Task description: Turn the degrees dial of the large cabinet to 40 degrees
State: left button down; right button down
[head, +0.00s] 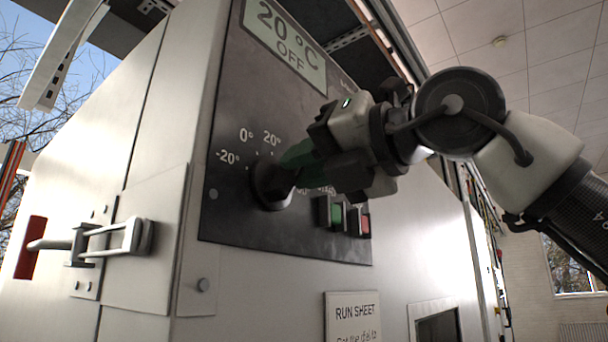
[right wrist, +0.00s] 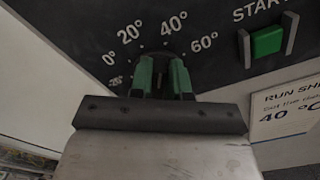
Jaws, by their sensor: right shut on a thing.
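The large cabinet (head: 150,200) has a dark control panel (head: 225,215) with a display (head: 285,45) reading "20 °C OFF". The degrees dial (head: 268,190) is a dark round knob low on the panel. Its scale shows -20°, 0° and 20° in the head view, and up to 60° in the right wrist view. My right gripper (head: 290,165) is at the dial, its green fingers shut on the knob. In the right wrist view the fingers (right wrist: 161,78) cover most of the dial, and its pointer is hidden. My left gripper is not in view.
A green START button (head: 337,215) and a red button (head: 364,223) sit just right of the dial. A run sheet (right wrist: 290,105) below them reads "40 °C". A latch handle (head: 110,238) sticks out at the cabinet's left.

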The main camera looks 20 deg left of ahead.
jog(key=shift+w+f+m, duration=0.1)
jog(key=shift+f+m, duration=0.05)
jog(key=shift+m, duration=0.35)
jog(key=shift+b, duration=0.3)
jog(key=c, duration=1.1)
grip_release()
jog(key=shift+d+b, duration=0.35)
jog(key=shift+d, duration=0.15)
jog(key=b+v, duration=0.3)
jog(key=v, duration=0.7)
jog(key=shift+a, duration=0.1)
